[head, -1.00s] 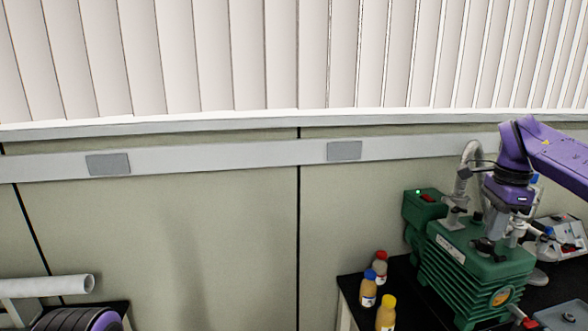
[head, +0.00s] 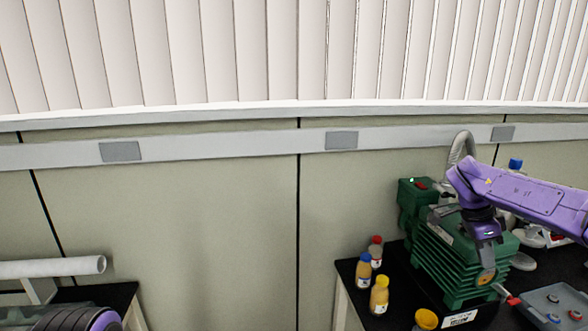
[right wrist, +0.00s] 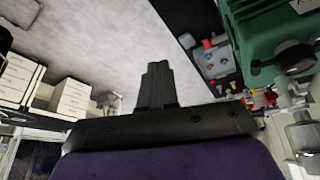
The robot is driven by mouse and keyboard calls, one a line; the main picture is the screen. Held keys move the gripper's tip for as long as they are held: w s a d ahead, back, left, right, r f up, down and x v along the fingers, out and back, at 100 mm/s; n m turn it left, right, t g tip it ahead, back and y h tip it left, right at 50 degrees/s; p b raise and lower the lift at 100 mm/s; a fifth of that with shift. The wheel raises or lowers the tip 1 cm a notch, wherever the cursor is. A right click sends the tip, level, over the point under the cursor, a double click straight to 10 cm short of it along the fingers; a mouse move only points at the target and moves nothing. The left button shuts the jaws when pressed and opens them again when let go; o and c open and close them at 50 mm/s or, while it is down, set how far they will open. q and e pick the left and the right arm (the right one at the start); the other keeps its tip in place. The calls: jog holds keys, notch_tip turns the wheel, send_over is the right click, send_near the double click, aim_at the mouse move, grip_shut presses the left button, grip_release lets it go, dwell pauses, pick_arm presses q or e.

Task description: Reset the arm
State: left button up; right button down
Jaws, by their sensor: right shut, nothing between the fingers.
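My right arm, purple, comes in from the right in the head view. Its gripper (head: 487,258) points down in front of the green pump (head: 440,262), and it covers part of the pump's ribbed side. Whether it touches the pump cannot be told from this view. In the right wrist view, the dark fingers (right wrist: 155,85) are together with nothing between them. Part of the green pump (right wrist: 262,25) shows at the top right there. Part of my left arm shows at the bottom left of the head view, but its gripper is not in view.
Several capped bottles (head: 379,295) stand on the black bench (head: 345,268) left of the pump. A grey box with coloured knobs (head: 552,304) lies at the lower right. A pale pipe (head: 60,267) is at the far left. The wall between the benches is clear.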

jog(key=s+a+f+n+t+h, duration=0.2)
jog(key=s+a+f+n+t, duration=0.1)
jog(key=f, duration=0.7)
jog(key=s+a+f+n+t+h, duration=0.2)
jog(key=s+a+f+n, duration=0.15)
jog(key=f, duration=0.55)
jog(key=s+a+f+n+t+h, duration=0.2)
jog(key=f+n+t, duration=0.15)
jog(key=f, duration=0.65)
jog(key=s+a+f+n+g+y, duration=0.1)
jog(key=s+a+f+n+y, duration=0.15)
jog(key=s, duration=0.65)
jog(key=s+a+f+n+g+y, duration=0.1)
jog(key=s+a+f+y, duration=0.2)
jog(key=s, duration=0.6)
jog(key=s+a+f+n+g+y, duration=0.1)
jog(key=s+a+f+g+y, duration=0.1)
jog(key=s+f, duration=0.5)
pick_arm(q)
notch_tip(320, 180, down, 12)
jog(key=b, duration=1.2)
jog(key=shift+s+f+b, duration=0.2)
jog(key=shift+f+b, duration=0.05)
jog(key=shift+b, duration=0.05)
pick_arm(e)
notch_tip(320, 180, down, 10)
jog(key=shift+s+f+h, duration=0.15)
jog(key=shift+s+h, duration=0.2)
jog(key=shift+a+t, duration=0.1)
jog(key=shift+t, duration=0.15)
